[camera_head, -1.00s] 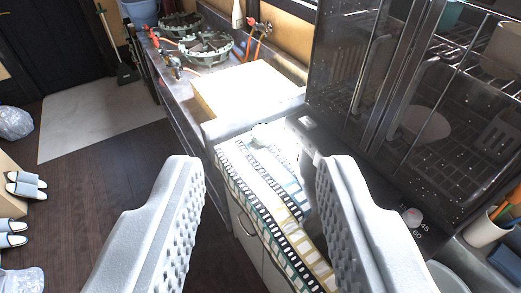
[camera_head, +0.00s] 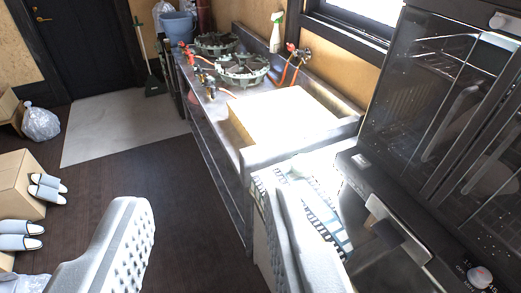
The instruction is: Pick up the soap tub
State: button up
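My gripper (camera_head: 207,205) is open and empty, its two grey ridged fingers wide apart at the bottom of the view. The right finger overlaps the patterned cloth on the counter, and the left finger is in front of the dark floor. I cannot pick out a soap tub with certainty. A small pale shape (camera_head: 299,168) lies on the bright counter just beyond the right fingertip; glare makes it too unclear to identify. The gripper does not appear to hold anything.
A patterned cloth (camera_head: 328,232) lies on the counter. A glass-fronted dark cabinet (camera_head: 440,110) stands at right. Beyond are a pale board (camera_head: 290,108), gas burners (camera_head: 243,68) and a spray bottle (camera_head: 277,32). Slippers (camera_head: 45,187) and a cardboard box (camera_head: 20,178) are at left. The middle floor is clear.

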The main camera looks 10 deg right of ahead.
aim_at(302, 165)
jog(key=u, duration=0.4)
jog(key=i, duration=1.2)
jog(key=u, duration=0.1)
